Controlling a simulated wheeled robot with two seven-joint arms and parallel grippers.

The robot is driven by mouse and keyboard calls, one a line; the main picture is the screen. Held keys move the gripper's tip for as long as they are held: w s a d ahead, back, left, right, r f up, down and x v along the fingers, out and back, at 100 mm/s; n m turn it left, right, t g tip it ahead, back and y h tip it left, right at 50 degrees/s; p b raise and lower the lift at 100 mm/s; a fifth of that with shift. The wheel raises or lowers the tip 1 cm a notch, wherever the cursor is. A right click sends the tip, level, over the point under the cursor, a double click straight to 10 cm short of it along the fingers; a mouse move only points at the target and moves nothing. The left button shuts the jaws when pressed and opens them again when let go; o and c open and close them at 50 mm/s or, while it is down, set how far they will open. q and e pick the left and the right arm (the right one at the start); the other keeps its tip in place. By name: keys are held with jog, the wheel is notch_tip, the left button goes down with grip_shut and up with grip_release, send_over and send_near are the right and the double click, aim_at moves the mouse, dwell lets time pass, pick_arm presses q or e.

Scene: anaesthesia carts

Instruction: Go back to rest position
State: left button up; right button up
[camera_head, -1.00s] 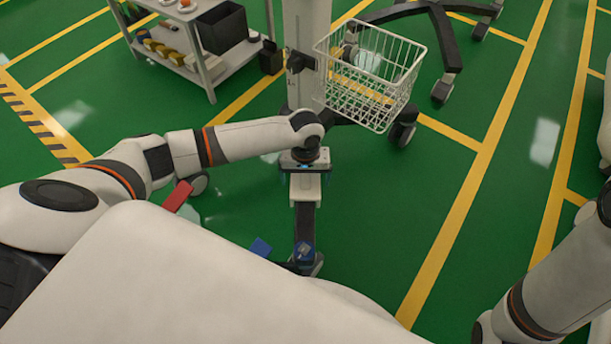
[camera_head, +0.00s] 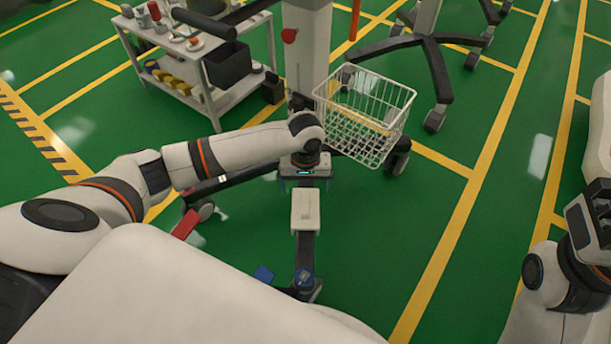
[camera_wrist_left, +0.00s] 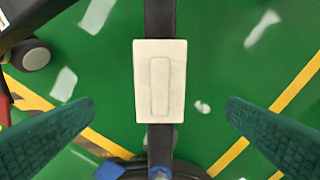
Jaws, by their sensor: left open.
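My left gripper (camera_head: 306,182) is open and empty, with its fingers apart and pointing down. In the head view it is just beyond a white rectangular block (camera_head: 305,211) on a dark leg of the cart base. In the left wrist view the open fingers (camera_wrist_left: 160,104) stand on either side of the white block (camera_wrist_left: 160,65), apart from it. My left arm reaches in from the left, bent at the elbow. My right arm shows at the right edge, and its fingertips are not in view.
A white wire basket (camera_head: 365,112) hangs on the cart column (camera_head: 306,50). A white shelf trolley (camera_head: 160,90) with a black bin stands at the back left. A wheeled base (camera_head: 435,65) stands behind. A red piece (camera_head: 186,224) lies near the left arm. Green floor is clear at right.

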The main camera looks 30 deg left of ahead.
pick_arm(q)
jog(key=shift+r, duration=0.3)
